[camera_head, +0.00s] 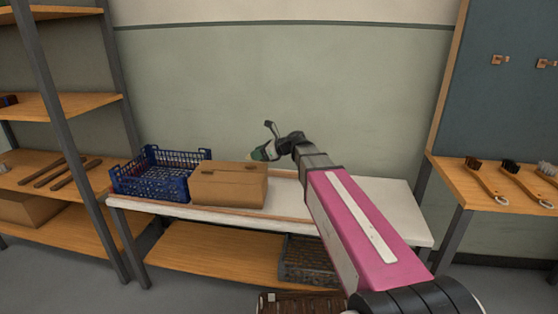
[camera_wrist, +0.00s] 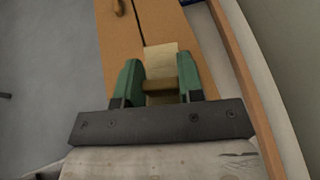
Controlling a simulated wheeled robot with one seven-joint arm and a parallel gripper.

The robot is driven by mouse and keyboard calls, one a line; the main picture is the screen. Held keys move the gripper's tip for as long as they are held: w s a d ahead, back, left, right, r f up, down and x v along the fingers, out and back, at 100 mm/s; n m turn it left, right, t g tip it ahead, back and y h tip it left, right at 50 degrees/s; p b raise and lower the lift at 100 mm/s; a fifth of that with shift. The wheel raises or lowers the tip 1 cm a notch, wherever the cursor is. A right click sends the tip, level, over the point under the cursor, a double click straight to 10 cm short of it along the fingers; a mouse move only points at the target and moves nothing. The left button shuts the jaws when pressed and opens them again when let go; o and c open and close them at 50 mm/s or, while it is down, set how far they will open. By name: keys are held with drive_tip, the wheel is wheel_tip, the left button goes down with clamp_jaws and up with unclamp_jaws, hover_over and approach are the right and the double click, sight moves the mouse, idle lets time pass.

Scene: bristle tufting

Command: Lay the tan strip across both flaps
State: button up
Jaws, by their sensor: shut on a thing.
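The cardboard box (camera_head: 229,187) sits shut on the white bench, and its top flaps (camera_wrist: 121,38) meet at a dark seam in the wrist view. My gripper (camera_wrist: 161,82) has green fingers shut on the tan strip (camera_wrist: 161,55), a pale flat piece that sticks out past the fingertips at the end of the seam. An olive-brown part shows between the fingers; I cannot tell if it belongs to the strip. In the head view my gripper (camera_head: 262,151) is above and behind the box's right end. Whether the strip touches the flaps cannot be told.
A blue plastic crate (camera_head: 152,184) stands left of the box. The white bench top (camera_head: 395,199) is clear to the right, with a wooden edge strip along the wall side. A shelf rack (camera_head: 75,107) stands at left, and brushes (camera_head: 486,180) lie on the right-hand table.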

wheel_tip(320, 180, up, 3)
drive_tip(key=n+g, duration=0.1)
drive_tip(key=g, duration=0.1)
hover_over(229, 170)
drive_tip(key=shift+y, duration=0.4)
drive_tip(key=shift+w+a+f, duration=0.1)
drive_tip(key=shift+w+f, duration=0.05)
drive_tip(key=shift+f, duration=1.6)
drive_tip(key=shift+w+a+f, duration=0.1)
drive_tip(key=shift+f, duration=1.65)
drive_tip(key=shift+f, duration=0.6)
drive_tip(key=o, duration=1)
drive_tip(key=shift+d, duration=0.1)
drive_tip(key=v, duration=1)
drive_tip(key=shift+s+d+r, duration=0.2)
drive_tip(key=shift+d, duration=0.1)
